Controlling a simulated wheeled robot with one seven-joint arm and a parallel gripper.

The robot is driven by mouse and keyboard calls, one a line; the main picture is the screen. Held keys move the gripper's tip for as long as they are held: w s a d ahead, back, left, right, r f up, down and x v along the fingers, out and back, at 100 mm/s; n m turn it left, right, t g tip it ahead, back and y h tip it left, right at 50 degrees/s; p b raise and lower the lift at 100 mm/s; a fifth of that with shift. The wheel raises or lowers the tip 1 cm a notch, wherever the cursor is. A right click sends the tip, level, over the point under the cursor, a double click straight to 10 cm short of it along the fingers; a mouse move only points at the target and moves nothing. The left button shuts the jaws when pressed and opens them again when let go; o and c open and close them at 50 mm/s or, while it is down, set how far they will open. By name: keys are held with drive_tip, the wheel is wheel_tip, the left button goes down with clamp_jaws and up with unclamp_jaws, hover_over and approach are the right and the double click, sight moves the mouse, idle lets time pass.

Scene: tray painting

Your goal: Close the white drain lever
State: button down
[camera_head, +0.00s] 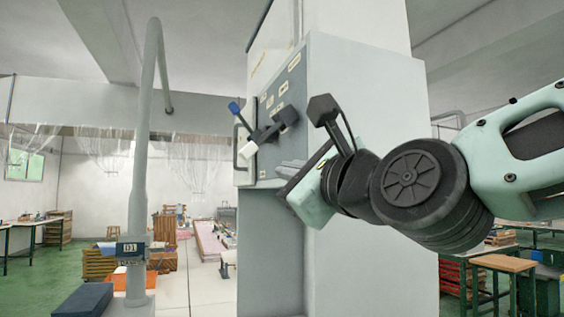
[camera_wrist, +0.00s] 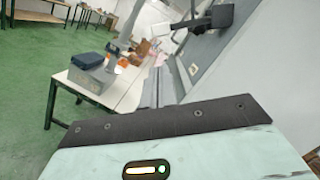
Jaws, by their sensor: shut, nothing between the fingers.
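The white drain lever (camera_head: 247,150) is on the left part of the grey panel (camera_head: 285,95). It sticks out to the lower left from a dark fitting (camera_head: 275,125). A blue-tipped lever (camera_head: 235,108) is just above it. My gripper (camera_head: 284,169) is below and to the right of the white lever, close to the panel and apart from the lever. Its grey fingers look together and empty; they also show in the wrist view (camera_wrist: 163,88).
The panel is on a tall pale cabinet (camera_head: 365,120) beside my arm. A grey bar handle (camera_head: 236,140) is at its left edge. A grey pipe post (camera_head: 141,170) stands to the left, with a dark blue box (camera_head: 83,300) near its foot. Open space lies between post and cabinet.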

sight(264, 138)
drive_tip(key=shift+d+r, duration=0.1)
drive_tip(key=shift+r, duration=0.1)
drive_tip(key=shift+w, duration=0.1)
drive_tip(key=p+x, duration=0.5)
drive_tip(key=x, duration=0.5)
drive_tip(key=shift+f+m+b, duration=0.15)
drive_tip(key=shift+m+b, duration=0.15)
drive_tip(key=shift+b, duration=0.15)
